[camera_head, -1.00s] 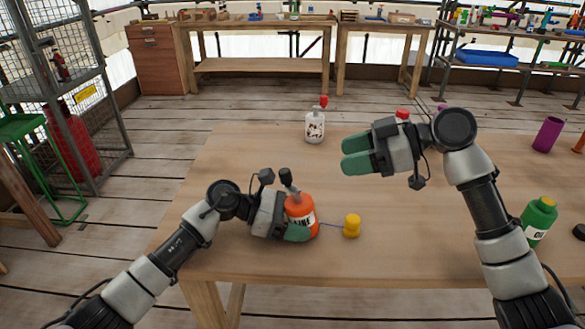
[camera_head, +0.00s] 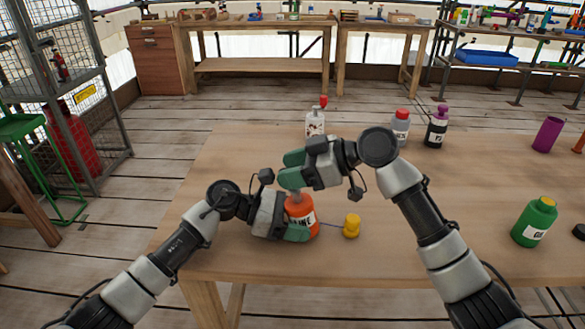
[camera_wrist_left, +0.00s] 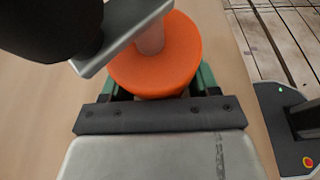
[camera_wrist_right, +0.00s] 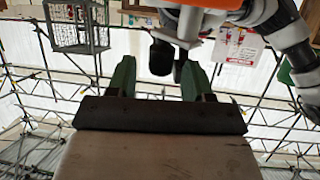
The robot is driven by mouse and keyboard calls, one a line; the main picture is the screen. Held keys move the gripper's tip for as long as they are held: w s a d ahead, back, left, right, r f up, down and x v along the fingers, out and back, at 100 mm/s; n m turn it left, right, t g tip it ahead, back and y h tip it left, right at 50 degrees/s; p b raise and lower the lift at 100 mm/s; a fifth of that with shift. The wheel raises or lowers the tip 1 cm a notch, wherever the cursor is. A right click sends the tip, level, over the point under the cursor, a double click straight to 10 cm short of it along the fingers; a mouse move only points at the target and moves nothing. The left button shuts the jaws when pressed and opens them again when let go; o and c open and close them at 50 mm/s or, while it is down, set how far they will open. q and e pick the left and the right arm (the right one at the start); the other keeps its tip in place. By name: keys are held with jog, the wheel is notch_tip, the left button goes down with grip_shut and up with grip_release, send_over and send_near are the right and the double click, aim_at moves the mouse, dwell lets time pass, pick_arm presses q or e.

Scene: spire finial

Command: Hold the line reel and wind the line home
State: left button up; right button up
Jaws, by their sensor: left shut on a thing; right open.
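The orange line reel (camera_head: 299,219) with a LINE label stands upright on the near part of the table. My left gripper (camera_head: 297,234) is shut around its body; the left wrist view also shows the reel (camera_wrist_left: 155,70). A grey crank arm (camera_wrist_left: 122,36) with a black knob (camera_wrist_left: 50,22) tops it. A thin line runs right to a yellow piece (camera_head: 351,225) on the table. My right gripper (camera_head: 291,168) is open just above the reel and hides the crank in the head view. In the right wrist view, the black knob (camera_wrist_right: 161,57) appears between its fingertips; I cannot tell whether they touch.
A white bottle (camera_head: 315,123) with a red top, a grey bottle (camera_head: 400,127) and a dark purple-topped bottle (camera_head: 437,126) stand behind. A green bottle (camera_head: 535,222) and a purple cup (camera_head: 547,134) stand right.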

jog(key=c, duration=0.9)
jog(key=shift+c, duration=0.2)
jog(key=shift+m+t, duration=0.3)
jog(key=shift+t, duration=0.1)
jog(key=m+t, duration=0.1)
jog(key=m+t+h, duration=0.1)
jog(key=t, duration=0.2)
jog(key=shift+s+d+m, duration=0.15)
jog(key=shift+d+m, duration=0.1)
jog(key=shift+m, duration=0.15)
jog(key=shift+s+d+m+t+h, duration=0.1)
jog(key=shift+m+t+h, duration=0.6)
jog(key=shift+t, duration=0.25)
jog(key=shift+s+d+m+t+h, duration=0.1)
jog(key=shift+m+t+h, duration=0.5)
jog(key=shift+m+t, duration=0.3)
jog(key=shift+r+t, duration=0.1)
jog(key=shift+t, duration=0.15)
